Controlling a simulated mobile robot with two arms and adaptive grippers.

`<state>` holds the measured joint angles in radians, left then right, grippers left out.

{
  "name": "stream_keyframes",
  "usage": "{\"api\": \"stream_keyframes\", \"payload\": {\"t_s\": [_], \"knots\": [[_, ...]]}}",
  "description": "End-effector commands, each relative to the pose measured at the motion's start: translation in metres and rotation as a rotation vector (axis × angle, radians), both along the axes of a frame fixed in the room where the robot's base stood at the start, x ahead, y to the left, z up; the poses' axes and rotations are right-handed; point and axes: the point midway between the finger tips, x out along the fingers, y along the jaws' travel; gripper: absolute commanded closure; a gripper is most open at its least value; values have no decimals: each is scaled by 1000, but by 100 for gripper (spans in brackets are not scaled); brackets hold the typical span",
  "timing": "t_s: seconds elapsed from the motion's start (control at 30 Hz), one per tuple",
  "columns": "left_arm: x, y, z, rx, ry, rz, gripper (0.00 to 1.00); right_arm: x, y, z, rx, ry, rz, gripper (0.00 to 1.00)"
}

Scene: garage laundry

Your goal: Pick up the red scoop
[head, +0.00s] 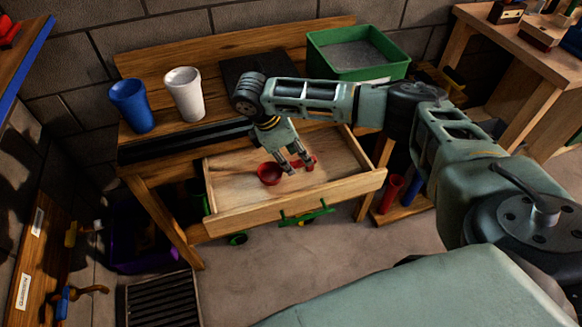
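The red scoop (269,174) lies in the open wooden drawer (240,222). Its round bowl is on the left, and its red handle runs right, under my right gripper. My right gripper (297,168) points down into the drawer, with its two fingertips apart at the handle. The fingers partly cover the handle, and I cannot tell whether they touch it. My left gripper is not in view.
The drawer belongs to a wooden workbench (160,153). On it stand a blue cup (132,105), a white cup (184,94) and a green bin (357,52) with grey contents. The drawer walls surround the scoop, and the drawer floor around it is mostly bare.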

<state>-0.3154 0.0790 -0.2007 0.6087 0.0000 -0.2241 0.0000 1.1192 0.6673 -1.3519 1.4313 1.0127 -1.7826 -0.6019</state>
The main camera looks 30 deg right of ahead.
Motion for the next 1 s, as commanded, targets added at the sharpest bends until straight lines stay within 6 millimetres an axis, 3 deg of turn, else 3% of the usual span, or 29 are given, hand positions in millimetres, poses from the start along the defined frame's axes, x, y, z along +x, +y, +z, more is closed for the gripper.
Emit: {"api": "stream_keyframes", "payload": {"t_s": [0.1, 0.23, 0.4, 0.53, 1.0], "knots": [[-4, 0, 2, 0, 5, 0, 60, -3, -7, -18, -3, 2, -2, 61], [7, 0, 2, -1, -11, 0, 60, -4, -12, -33, -1, 0, -1, 61], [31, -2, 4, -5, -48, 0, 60, -4, -14, -37, 0, -1, -1, 61], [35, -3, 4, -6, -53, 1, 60, -4, -14, -37, 0, -1, -1, 61], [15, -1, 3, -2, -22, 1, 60, -4, -13, -37, 0, -1, -1, 100]]}}
